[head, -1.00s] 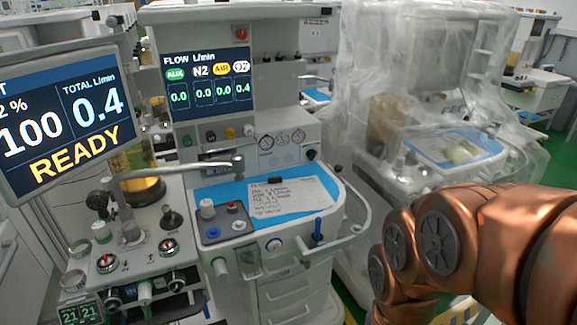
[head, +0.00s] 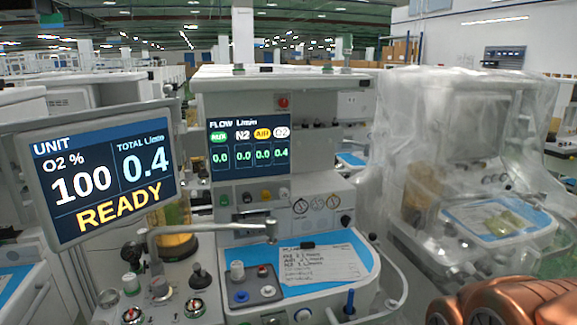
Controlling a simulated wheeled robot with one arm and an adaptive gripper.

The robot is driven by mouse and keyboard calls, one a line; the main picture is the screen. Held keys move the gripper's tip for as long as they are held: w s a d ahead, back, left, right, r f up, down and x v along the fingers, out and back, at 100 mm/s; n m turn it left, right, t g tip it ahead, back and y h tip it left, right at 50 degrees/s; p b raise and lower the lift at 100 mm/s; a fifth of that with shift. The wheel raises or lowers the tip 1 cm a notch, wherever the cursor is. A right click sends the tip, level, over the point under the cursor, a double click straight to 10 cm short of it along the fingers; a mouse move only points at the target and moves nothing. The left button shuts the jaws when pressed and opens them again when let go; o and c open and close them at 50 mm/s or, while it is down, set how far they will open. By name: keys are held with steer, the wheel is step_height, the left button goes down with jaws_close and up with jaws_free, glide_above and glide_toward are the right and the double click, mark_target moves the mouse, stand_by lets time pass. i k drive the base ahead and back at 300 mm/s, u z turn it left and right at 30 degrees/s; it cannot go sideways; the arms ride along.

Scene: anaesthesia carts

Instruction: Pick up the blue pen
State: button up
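A slim blue upright object (head: 349,300), which looks like the blue pen, stands at the front right edge of the middle cart's worktop (head: 240,252). Its lower part is near the bottom of the head view, and I cannot tell what holds it. My gripper is not in view. Only copper-coloured links of my arm show at the bottom right, apart from the blue object.
A handwritten sheet (head: 322,265) lies on the blue mat, with a small grey block of knobs (head: 253,291) to its left. A curved rail (head: 402,285) borders the worktop's right side. A plastic-wrapped machine (head: 460,150) stands right; a READY monitor (head: 98,178) stands left.

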mark_target(351, 291)
steer(key=u, duration=3.05)
steer(key=k, duration=1.3)
steer(key=z, duration=0.25)
